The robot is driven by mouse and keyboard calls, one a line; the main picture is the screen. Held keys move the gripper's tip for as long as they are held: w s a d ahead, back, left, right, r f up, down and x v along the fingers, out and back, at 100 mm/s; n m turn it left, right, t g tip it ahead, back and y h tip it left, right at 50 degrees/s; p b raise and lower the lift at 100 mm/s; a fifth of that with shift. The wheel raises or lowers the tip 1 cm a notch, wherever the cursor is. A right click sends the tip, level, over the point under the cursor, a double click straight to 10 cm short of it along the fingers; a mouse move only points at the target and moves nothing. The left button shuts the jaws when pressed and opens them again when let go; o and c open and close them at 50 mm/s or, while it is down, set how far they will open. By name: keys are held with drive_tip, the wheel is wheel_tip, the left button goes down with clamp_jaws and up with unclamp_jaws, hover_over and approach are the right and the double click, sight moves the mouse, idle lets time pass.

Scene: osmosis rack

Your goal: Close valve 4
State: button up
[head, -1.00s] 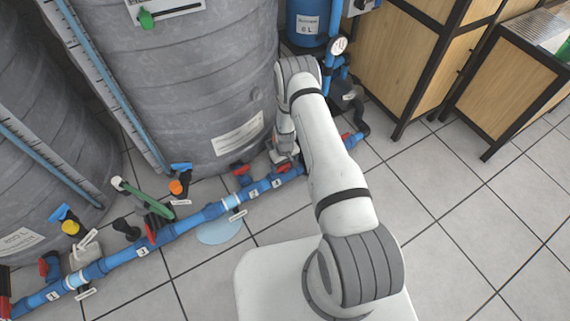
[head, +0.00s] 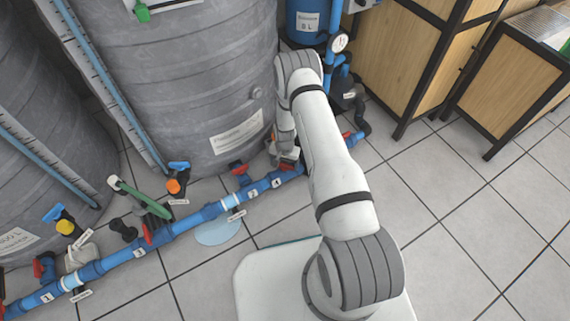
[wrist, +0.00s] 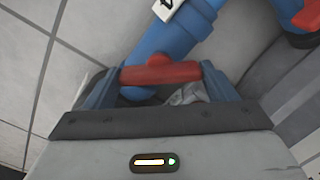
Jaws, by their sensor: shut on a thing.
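Valve 4's red handle (wrist: 160,71) lies across the wrist view, level from left to right, over the blue pipe (wrist: 182,32). A white label, partly cut off at the top, seems to show a 4. My gripper (wrist: 160,85) has one finger at each end of the handle and is shut on it. In the head view, my gripper (head: 286,163) is low beside the tank, at the pipe near the label 4 (head: 277,183). My wrist hides most of the valve there.
Other red-handled valves (head: 239,168) sit along the blue pipe (head: 190,221). A large grey tank (head: 195,75) stands behind it. A puddle (head: 217,233) lies on the floor. Wooden cabinets (head: 400,60) stand at the right. The tiled floor in front of them is clear.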

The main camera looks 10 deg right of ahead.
drive_tip(key=m, duration=0.4)
drive_tip(key=shift+m+b, duration=0.3)
drive_tip(key=shift+b, duration=0.1)
drive_tip(key=shift+m, duration=1.8)
drive_tip(key=shift+w+a, duration=0.1)
drive_tip(key=o, duration=1)
drive_tip(key=shift+r, duration=0.1)
wheel_tip(320, 180, up, 8)
drive_tip(key=p, duration=0.2)
drive_tip(key=shift+f+p, duration=0.2)
drive_tip(key=shift+p, duration=0.2)
